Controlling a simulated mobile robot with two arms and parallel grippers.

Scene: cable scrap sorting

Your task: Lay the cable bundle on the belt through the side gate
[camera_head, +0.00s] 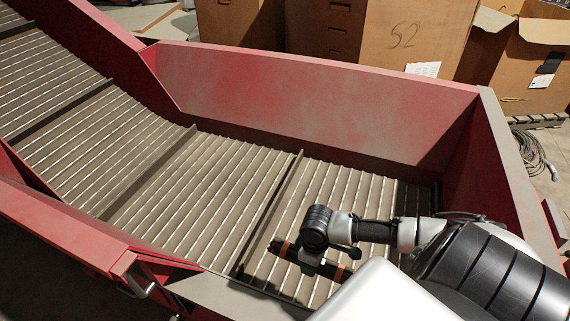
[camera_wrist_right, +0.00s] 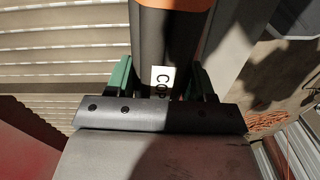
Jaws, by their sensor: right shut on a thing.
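The cable bundle (camera_head: 325,268) is a dark, straight roll with orange bands. My right gripper (camera_head: 312,258) is shut on it and holds it over the near side of the ribbed belt (camera_head: 225,180). I cannot tell whether the bundle touches the belt. In the right wrist view the bundle (camera_wrist_right: 186,50) lies between the green fingers of my right gripper (camera_wrist_right: 162,82), with a white label and an orange band showing. The near wall has a low grey sill (camera_head: 235,297), with a red panel and handle (camera_head: 134,284) at its left that may be the side gate. My left gripper is not in view.
Red walls (camera_head: 315,100) stand along the far side and right end of the belt. Cardboard boxes (camera_head: 400,40) stand behind. Loose grey cable (camera_head: 532,150) lies on the floor at right. The belt left of my gripper is bare.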

